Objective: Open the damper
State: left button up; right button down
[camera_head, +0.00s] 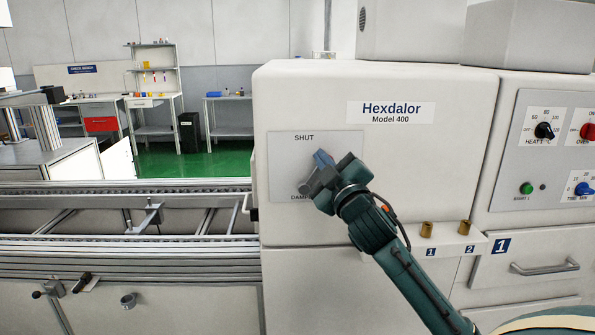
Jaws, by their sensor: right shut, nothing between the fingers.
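The damper panel (287,165) is a pale plate on the front of the white Hexdalor Model 400 machine (450,150). It reads SHUT at its top, and a partly covered label beginning "DAMP" (300,197) sits at its lower edge. My right gripper (312,186) is in front of the panel, shut with nothing between its fingers. A small blue piece (322,158) shows just above the fingers; it looks like part of the damper's handle, but I cannot tell for sure. My gripper hides the middle of the panel, so the damper's setting is unclear. My left gripper is out of view.
Two brass pegs (427,229) stand on a small ledge marked 1 and 2, close to my right arm. Right of it are a control panel (510,160) with knobs and a drawer handle (545,267). A metal conveyor (120,240) runs along the left.

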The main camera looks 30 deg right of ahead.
pick_arm(q)
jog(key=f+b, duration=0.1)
jog(key=b, duration=0.2)
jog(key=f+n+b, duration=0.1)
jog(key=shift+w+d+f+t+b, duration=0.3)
pick_arm(e)
jog(key=s+d+f+m+h, duration=0.2)
jog(key=d+f+m+h, duration=0.2)
jog(key=m, duration=0.6)
jog(key=shift+s+m+h, duration=0.15)
jog(key=shift+m+h, duration=0.25)
jog(key=shift+h, duration=0.4)
jog(key=shift+f, duration=0.15)
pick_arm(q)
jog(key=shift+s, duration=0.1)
pick_arm(e)
notch_tip(320, 180, up, 4)
jog(key=r+p, duration=0.1)
jog(key=p, duration=0.3)
pick_arm(q)
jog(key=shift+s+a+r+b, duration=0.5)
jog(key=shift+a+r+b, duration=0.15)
jog(key=shift+b, duration=0.45)
pick_arm(e)
jog(key=v, duration=1)
jog(key=shift+a+f, duration=0.25)
jog(key=shift+a, duration=0.2)
jog(key=shift+s, duration=0.1)
